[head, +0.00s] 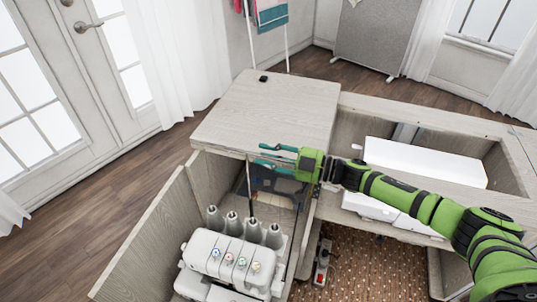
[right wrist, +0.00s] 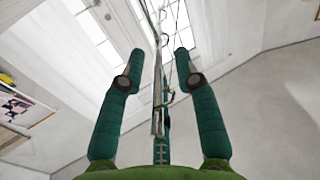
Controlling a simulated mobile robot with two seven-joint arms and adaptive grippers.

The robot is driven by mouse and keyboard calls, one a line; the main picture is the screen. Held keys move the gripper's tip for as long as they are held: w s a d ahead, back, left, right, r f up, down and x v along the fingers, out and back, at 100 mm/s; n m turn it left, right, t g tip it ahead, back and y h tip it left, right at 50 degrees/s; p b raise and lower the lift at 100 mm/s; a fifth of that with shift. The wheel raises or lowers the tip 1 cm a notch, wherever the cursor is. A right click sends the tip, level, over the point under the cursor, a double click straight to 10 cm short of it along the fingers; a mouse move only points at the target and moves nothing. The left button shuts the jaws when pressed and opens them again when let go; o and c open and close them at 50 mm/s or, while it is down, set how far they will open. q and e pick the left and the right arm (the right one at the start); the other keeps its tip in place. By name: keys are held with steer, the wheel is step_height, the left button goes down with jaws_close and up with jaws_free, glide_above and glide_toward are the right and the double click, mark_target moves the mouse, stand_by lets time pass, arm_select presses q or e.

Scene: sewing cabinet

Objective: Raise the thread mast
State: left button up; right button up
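The white serger (head: 228,262) stands in the open left bay of the cabinet, with several grey thread cones behind its colored dials. The thread mast (head: 249,184) is a thin dark pole rising among the cones, its top near my right gripper. My right gripper (head: 264,154) is level, with its teal fingers pointing left by the cabinet top's front edge. In the right wrist view, the fingers (right wrist: 158,65) are apart, and the mast (right wrist: 158,105) with thin wire hooks shows between them. I cannot tell whether either finger touches it. My left gripper is not in view.
The cabinet top (head: 275,105) lies just behind the gripper, with a small black item on it. An open door panel (head: 150,240) stands at the left. A white machine (head: 425,162) sits in the right bay. A pedal (head: 322,262) lies below.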

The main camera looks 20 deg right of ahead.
steer(key=v, duration=1.2)
steer(key=shift+r, duration=0.1)
